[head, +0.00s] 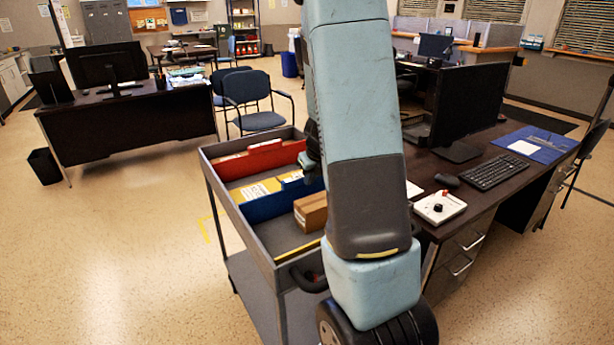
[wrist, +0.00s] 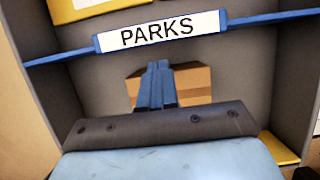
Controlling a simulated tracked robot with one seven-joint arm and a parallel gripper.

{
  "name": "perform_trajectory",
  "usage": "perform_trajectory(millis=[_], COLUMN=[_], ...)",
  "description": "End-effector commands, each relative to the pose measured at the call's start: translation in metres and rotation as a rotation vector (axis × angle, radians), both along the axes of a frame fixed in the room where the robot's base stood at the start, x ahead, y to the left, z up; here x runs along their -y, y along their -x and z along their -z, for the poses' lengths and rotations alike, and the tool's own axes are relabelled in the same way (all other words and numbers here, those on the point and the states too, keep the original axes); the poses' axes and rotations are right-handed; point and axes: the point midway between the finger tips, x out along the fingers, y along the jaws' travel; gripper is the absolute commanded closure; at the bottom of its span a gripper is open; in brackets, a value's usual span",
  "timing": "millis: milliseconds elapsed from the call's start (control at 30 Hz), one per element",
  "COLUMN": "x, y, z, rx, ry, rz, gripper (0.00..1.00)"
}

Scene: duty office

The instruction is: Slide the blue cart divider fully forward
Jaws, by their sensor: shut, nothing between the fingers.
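The blue cart divider (head: 268,207) stands across the grey cart (head: 214,183), between the yellow packets and a cardboard box. In the wrist view the divider (wrist: 258,19) shows as a thin blue bar with a white PARKS label. My gripper (wrist: 158,68) is shut and empty. In the wrist view its blue fingertips point toward the divider, just below the label, with a gap in the picture; I cannot tell whether they touch it. Behind the fingers is the cardboard box (wrist: 192,82). In the head view my arm hides part of the cart, and the gripper is mostly hidden.
A red divider (head: 250,160) stands at the cart's far end, with yellow packets (head: 252,190) between it and the blue one. The cardboard box (head: 311,212) sits near my arm. A desk (head: 450,190) with monitor and keyboard adjoins on the right. Blue chairs (head: 250,88) stand behind the cart.

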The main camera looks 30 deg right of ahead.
Motion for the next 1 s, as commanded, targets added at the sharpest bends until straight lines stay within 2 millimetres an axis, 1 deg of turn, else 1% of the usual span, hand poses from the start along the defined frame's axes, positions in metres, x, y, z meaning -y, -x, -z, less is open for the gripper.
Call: perform_trajectory(millis=[100,200,567,633,667,900,1000], x=[0.0,0.0,0.0,0.0,-0.001,-0.002,-0.002], y=[-0.01,-0.014,-0.015,-0.019,-0.022,-0.061,-0.07], z=[0.0,0.0,0.0,0.0,0.0,0.001,0.001], rx=[-0.001,-0.001,-0.001,-0.001,-0.001,-0.002,-0.002], ry=[0.0,0.0,0.0,0.0,0.0,0.0,0.0], rz=[0.0,0.0,0.001,0.0,0.0,-0.002,0.001], gripper=[1.0,1.0,1.0,1.0,1.0,1.0,1.0])
